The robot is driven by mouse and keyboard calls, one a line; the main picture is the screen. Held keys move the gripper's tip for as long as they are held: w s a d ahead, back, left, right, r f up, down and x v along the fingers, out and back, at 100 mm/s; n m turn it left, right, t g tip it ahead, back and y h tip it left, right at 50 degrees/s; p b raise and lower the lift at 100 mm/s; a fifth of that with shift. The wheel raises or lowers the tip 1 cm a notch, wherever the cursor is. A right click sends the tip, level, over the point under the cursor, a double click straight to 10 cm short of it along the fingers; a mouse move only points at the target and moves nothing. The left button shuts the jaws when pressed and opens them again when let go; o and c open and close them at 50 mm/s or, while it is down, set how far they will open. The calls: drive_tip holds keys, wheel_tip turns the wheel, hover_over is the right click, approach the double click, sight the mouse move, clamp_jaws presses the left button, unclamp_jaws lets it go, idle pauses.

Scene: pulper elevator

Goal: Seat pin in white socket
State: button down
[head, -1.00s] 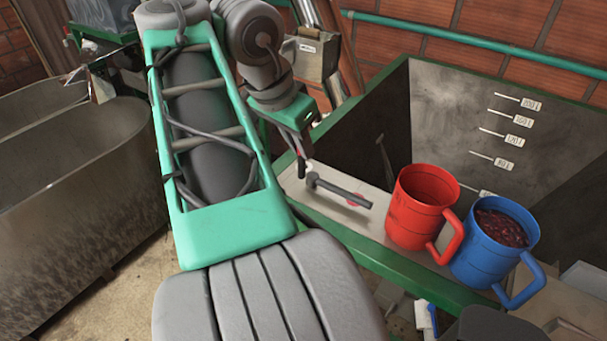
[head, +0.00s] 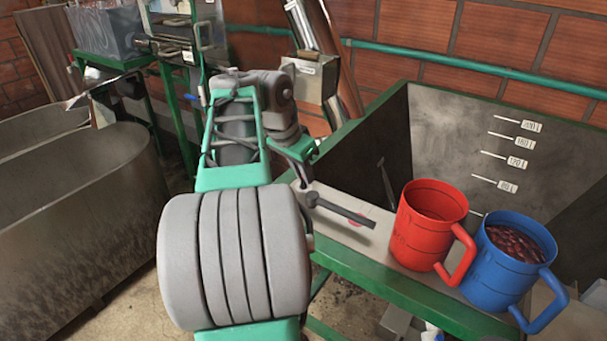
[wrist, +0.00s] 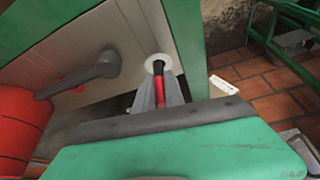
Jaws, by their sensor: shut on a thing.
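My gripper (wrist: 158,94) is shut on the pin (wrist: 160,88), a slim rod with a red body and a dark end. The white socket (wrist: 154,61) is a pale ring on the light panel beside the green frame. In the wrist view the pin's dark end overlaps the ring's opening and lines up with it. I cannot tell how deep it goes. In the head view my gripper (head: 304,174) is low over the light ledge, left of the grey lever. The pin and socket are not clear there.
A grey lever (head: 340,208) sticks out over the ledge (head: 374,240), close to my gripper. A red mug (head: 425,225) and a blue mug (head: 497,262) with dark red contents stand to the right. The open tank (head: 450,140) lies behind. Green frame edges (wrist: 184,40) border the socket.

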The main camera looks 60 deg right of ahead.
drive_tip(key=shift+w+d+f, duration=0.1)
drive_tip(key=shift+d+f, duration=0.05)
drive_tip(key=shift+d, duration=0.05)
drive_tip(key=shift+a, duration=0.15)
drive_tip(key=shift+f+b, duration=0.4)
drive_tip(key=shift+b, duration=0.1)
drive_tip(key=c, duration=1.4)
unclamp_jaws()
drive_tip(key=shift+r, duration=0.1)
